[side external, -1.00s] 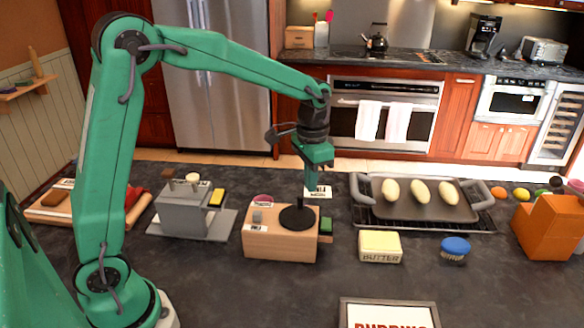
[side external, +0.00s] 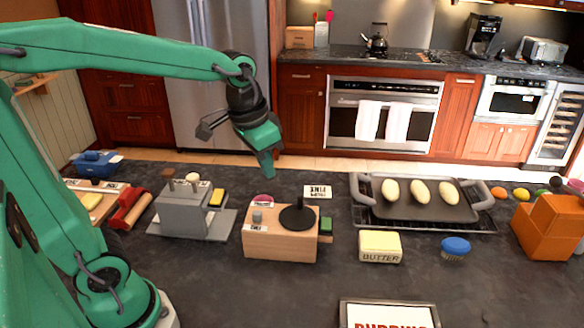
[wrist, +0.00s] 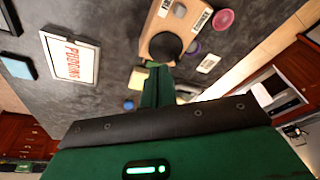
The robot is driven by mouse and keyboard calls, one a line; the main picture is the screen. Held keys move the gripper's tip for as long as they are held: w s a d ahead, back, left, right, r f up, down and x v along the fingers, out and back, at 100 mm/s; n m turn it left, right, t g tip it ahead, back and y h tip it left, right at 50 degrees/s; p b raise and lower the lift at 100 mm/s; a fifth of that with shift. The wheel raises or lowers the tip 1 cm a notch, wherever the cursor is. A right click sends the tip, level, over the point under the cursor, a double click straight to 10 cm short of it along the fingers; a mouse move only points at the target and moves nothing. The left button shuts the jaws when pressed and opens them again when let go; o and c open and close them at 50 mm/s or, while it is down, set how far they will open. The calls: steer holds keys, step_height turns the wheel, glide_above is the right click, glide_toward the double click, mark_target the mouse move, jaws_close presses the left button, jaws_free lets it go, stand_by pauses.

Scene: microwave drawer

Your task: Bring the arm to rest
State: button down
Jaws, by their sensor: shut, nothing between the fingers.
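My gripper (side external: 267,168) hangs in the air above the back edge of the dark counter (side external: 340,275). It is up and left of the wooden box (side external: 282,248) with the black disc, and apart from it. Its fingers point down, tilted a little to the right, and are shut with nothing between them. In the wrist view my gripper (wrist: 158,75) shows closed green fingers, with the wooden box (wrist: 172,28) beyond their tips. My upper arm leans to the left side and my forearm reaches across to the right.
A grey appliance (side external: 183,212) stands left of the wooden box. To the right are a baking tray (side external: 440,208) with pale rolls, butter (side external: 380,247), a blue-lidded cup (side external: 455,247) and an orange block (side external: 545,235). A pudding sign (side external: 388,315) lies in front. The air around my gripper is clear.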

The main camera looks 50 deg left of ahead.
steer(key=s+n+t, duration=0.1)
steer(key=s+t, duration=0.1)
steer(key=s, duration=0.8)
steer(key=shift+s+a+t, duration=0.25)
steer(key=shift+s+t, duration=0.1)
steer(key=shift+t, duration=0.05)
